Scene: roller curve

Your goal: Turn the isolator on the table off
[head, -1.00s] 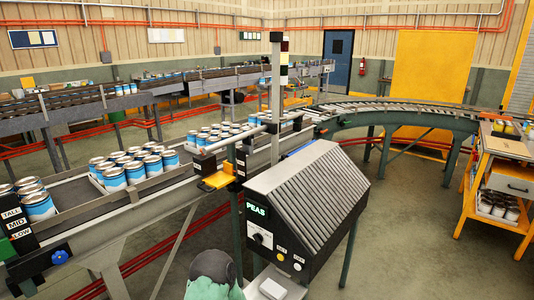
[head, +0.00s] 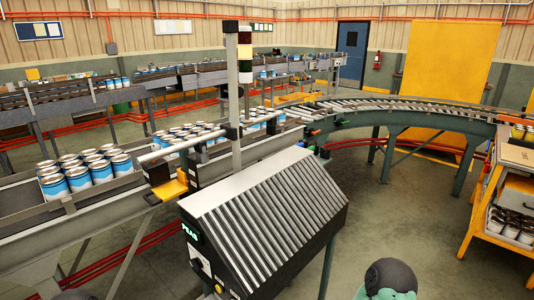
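A dark rotary knob on a white plate (head: 199,264) sits on the black end panel of the slope-topped box (head: 265,215). It looks like an isolator, but the panel is seen steeply from the side and the knob's setting cannot be read. A green "PEAS" display (head: 190,232) is above it. Small dark fittings with coloured parts (head: 314,131) sit at the near end of the roller curve (head: 400,108), too small to identify. A dark rounded part with green, probably of my arm, shows at the bottom right, apart from the box. Neither gripper shows.
A conveyor (head: 125,190) with trays of blue and white cans runs along the left. A signal post (head: 238,90) stands behind the box. A yellow bench (head: 485,215) stands at the right edge. Open floor (head: 415,205) lies between box and bench.

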